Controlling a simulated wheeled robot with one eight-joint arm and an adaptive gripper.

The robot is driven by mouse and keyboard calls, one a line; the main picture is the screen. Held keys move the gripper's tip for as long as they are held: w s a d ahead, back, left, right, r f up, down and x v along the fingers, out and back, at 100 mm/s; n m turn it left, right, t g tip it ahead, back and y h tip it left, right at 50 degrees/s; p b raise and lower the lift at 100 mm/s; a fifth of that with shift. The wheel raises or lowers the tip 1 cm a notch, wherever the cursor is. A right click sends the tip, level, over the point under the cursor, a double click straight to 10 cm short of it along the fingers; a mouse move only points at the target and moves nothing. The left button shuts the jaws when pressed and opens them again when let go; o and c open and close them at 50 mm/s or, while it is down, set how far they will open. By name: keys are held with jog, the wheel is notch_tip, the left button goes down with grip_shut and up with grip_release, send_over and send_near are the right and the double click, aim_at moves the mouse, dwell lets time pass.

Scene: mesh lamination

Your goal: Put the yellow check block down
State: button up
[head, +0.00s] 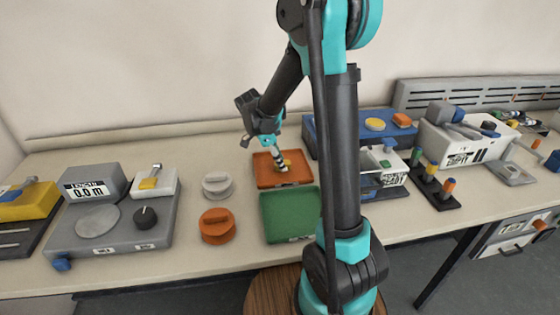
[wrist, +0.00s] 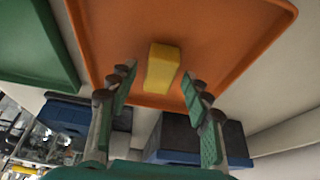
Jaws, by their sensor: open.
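The yellow check block (wrist: 162,68) lies on the floor of the orange tray (wrist: 215,25) in the wrist view. In the head view the block (head: 285,163) shows as a small yellow patch in the orange tray (head: 264,180). My gripper (wrist: 158,92) is open, with its two fingers apart on either side of the block. I see gaps between the block and both fingers. In the head view my gripper (head: 281,161) reaches down into the tray; its fingertips partly hide the block.
The green tray (head: 290,215) sits in front of the orange tray. An orange knobbed disc (head: 217,226) and a grey one (head: 217,184) stand to the left. A grey gauge device (head: 115,222) is farther left. A blue case (head: 370,130) stands behind to the right.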

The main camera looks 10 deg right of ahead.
jog(key=v, duration=1.2)
